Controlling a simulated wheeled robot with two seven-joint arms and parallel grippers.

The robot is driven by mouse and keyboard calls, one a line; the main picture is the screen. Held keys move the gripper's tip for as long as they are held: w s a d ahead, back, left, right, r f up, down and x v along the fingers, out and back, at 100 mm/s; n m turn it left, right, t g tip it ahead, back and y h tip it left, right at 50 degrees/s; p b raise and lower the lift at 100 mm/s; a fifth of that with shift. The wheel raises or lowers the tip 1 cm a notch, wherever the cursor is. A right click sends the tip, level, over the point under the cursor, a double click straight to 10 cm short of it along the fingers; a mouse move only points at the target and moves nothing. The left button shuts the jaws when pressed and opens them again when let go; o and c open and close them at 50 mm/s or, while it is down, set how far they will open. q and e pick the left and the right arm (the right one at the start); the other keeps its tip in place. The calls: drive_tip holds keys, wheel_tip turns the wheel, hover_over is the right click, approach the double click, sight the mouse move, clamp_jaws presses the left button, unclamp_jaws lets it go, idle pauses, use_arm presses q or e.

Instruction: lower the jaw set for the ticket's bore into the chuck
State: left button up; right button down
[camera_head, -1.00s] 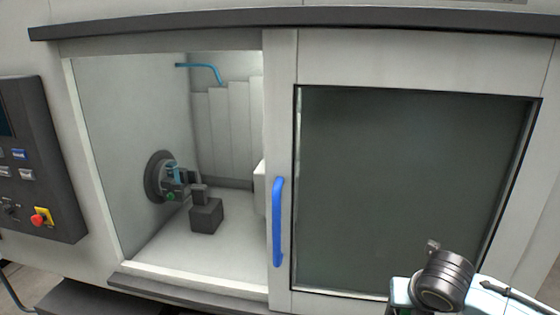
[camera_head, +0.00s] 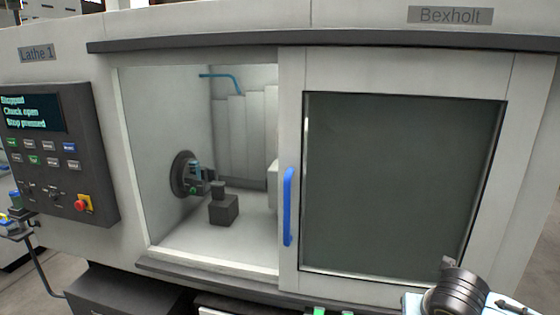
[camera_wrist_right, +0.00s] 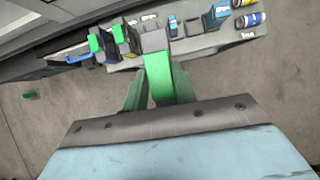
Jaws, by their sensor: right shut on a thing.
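The dark round chuck (camera_head: 179,175) is on the left inner wall of the open lathe bay, with small blue and green parts at its face. The gripper is outside the bay, above a tray (camera_wrist_right: 205,42). In the head view, only my right arm shows clearly at the lower right. I see neither the ticket nor my left gripper.
A dark block (camera_head: 223,208) stands in the bay. The door (camera_head: 400,185) with a blue handle (camera_head: 288,206) covers the right side. A control panel (camera_head: 62,150) is at left.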

drive_tip(key=shift+w+a+f+m+h+b, duration=0.3)
drive_tip(key=shift+a+f+m, duration=0.05)
drive_tip(key=shift+f+m, duration=0.25)
drive_tip(key=shift+s+a+f+m+g+h+b, duration=0.15)
drive_tip(key=shift+a+f+m+h+b, duration=0.1)
drive_tip(key=shift+f+m+b, duration=0.15)
drive_tip(key=shift+s+a+f+m+g+h+b, duration=0.15)
drive_tip(key=shift+a+f+m, duration=0.15)
drive_tip(key=shift+m, duration=0.2)
drive_tip(key=s+a+f+m+g+y+b, duration=0.1)
drive_tip(key=m+g+b, duration=0.4)
drive_tip(key=m, duration=1)
drive_tip(key=s+a+f+m+g+y+b, duration=0.2)
drive_tip(key=a+f+m+g+b, duration=0.3)
drive_tip(key=m, duration=1)
drive_tip(key=s+g+b, duration=0.1)
drive_tip(key=b, duration=0.2)
drive_tip(key=shift+s+a+b, duration=0.2)
drive_tip(key=shift+a+b, duration=0.1)
drive_tip(key=shift+a, duration=0.1)
